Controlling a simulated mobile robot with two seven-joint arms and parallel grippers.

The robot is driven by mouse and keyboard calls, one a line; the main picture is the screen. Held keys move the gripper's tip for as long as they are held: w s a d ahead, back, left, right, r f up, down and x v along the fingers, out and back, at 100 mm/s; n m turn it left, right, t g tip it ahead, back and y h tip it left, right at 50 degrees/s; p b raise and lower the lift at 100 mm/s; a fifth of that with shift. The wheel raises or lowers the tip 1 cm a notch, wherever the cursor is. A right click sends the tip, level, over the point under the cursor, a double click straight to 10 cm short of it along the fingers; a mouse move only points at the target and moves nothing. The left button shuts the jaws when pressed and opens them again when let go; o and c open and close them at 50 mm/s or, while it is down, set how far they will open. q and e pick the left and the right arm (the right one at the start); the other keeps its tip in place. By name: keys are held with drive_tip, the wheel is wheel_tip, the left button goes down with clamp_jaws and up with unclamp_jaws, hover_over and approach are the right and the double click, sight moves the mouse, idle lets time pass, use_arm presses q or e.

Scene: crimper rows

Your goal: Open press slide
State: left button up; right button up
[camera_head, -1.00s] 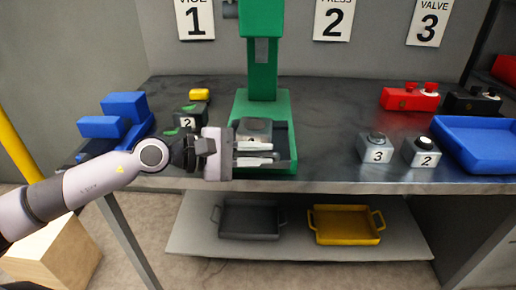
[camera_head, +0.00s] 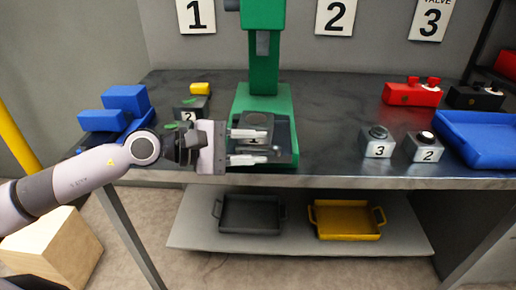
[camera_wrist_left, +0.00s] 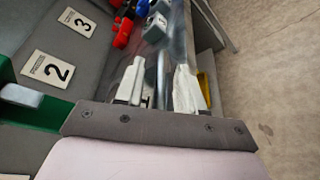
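My right gripper is not in view.
Blue blocks (camera_head: 125,97) and a dark box marked 2 (camera_head: 190,108) stand left of the press. Grey boxes marked 3 (camera_head: 378,142) and 2 (camera_head: 425,147), a red box (camera_head: 411,93) and a blue tray (camera_head: 480,138) stand right. The table between is clear.

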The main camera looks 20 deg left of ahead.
use_arm(q)
drive_tip(key=shift+b+v, duration=1.25)
drive_tip(key=shift+v, duration=1.7)
